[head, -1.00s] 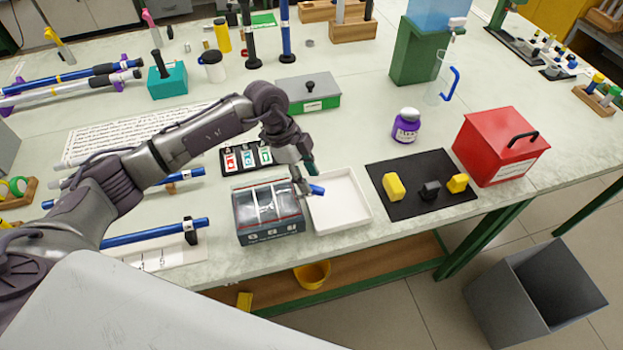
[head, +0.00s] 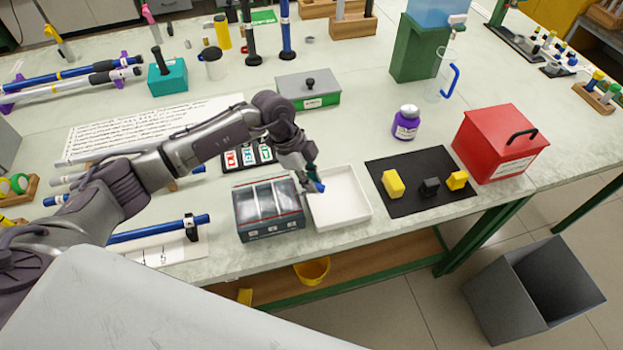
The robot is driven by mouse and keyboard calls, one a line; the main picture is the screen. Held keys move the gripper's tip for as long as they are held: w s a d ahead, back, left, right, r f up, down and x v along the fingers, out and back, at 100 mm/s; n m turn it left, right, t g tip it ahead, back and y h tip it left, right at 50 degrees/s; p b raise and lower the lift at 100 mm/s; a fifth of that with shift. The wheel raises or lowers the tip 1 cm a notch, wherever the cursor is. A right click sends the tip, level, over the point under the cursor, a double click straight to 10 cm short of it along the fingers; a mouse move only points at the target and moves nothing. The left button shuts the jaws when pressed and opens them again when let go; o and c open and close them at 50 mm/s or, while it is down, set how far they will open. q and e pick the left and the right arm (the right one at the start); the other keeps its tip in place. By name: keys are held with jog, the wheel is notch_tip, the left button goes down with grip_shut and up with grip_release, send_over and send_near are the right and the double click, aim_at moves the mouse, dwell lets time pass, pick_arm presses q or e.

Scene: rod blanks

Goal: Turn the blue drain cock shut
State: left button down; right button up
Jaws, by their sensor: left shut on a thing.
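My left gripper (head: 314,182) reaches in from the left, over the border between the grey compartment box and the white tray. It is shut on a small blue piece (head: 320,188) at its fingertips. The fingers hide part of this piece, and I cannot tell if it is the drain cock or if it is fixed to anything. A light blue water tank (head: 433,12) stands on a green stand at the top right, with a pale tap (head: 457,22) on its right side. The tap looks white, not blue. My right gripper is not in view.
The grey three-compartment box (head: 270,228) and white tray (head: 350,222) sit at the table's front edge. A black mat (head: 410,206) with yellow and black blocks, a purple jar (head: 406,124) and a red box (head: 497,150) stand right. A blue-handled clear jug (head: 436,88) stands below the tap.

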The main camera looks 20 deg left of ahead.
pick_arm(q)
jog(key=shift+m, duration=0.3)
jog(key=m+g+b, duration=0.2)
jog(key=m, duration=0.2)
jog(key=m+b, duration=0.1)
jog(key=m, duration=0.1)
jog(key=m+g+y+b, duration=0.1)
jog(key=m, duration=0.2)
jog(key=shift+s+a+y, duration=0.1)
jog(key=shift+s+y, duration=0.1)
jog(key=shift+y, duration=0.1)
jog(key=shift+m+g+b, duration=0.3)
jog(key=shift+m+b, duration=0.05)
jog(key=shift+m, duration=0.25)
jog(key=shift+r, duration=0.1)
jog(key=c, duration=1.1)
grip_release()
jog(key=shift+c, duration=0.2)
